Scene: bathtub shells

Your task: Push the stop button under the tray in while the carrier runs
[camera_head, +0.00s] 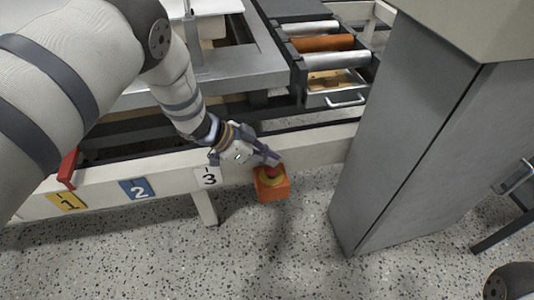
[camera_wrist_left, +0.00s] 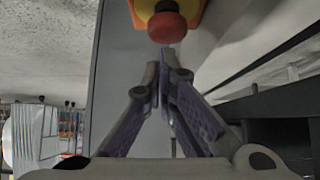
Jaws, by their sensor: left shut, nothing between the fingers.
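The stop button (camera_head: 272,171) is a red knob on a yellow ring, set in an orange box (camera_head: 272,189) on the cream rail below the tray. My left gripper (camera_head: 277,160) is shut and empty, with its fingertips right at the red knob in the head view. In the left wrist view the red button (camera_wrist_left: 167,27) stands just beyond the closed fingertips (camera_wrist_left: 166,52). Whether the tips touch it I cannot tell. The grey metal tray (camera_head: 240,66) lies above the rail. My right gripper is not in view.
A tall grey cabinet (camera_head: 410,130) stands close to the right of the button. Number plates 1 (camera_head: 67,201), 2 (camera_head: 137,189) and 3 (camera_head: 208,177) sit along the rail. Rollers (camera_head: 325,43) lie behind. A red lever (camera_head: 68,168) is at the left. The speckled floor in front is clear.

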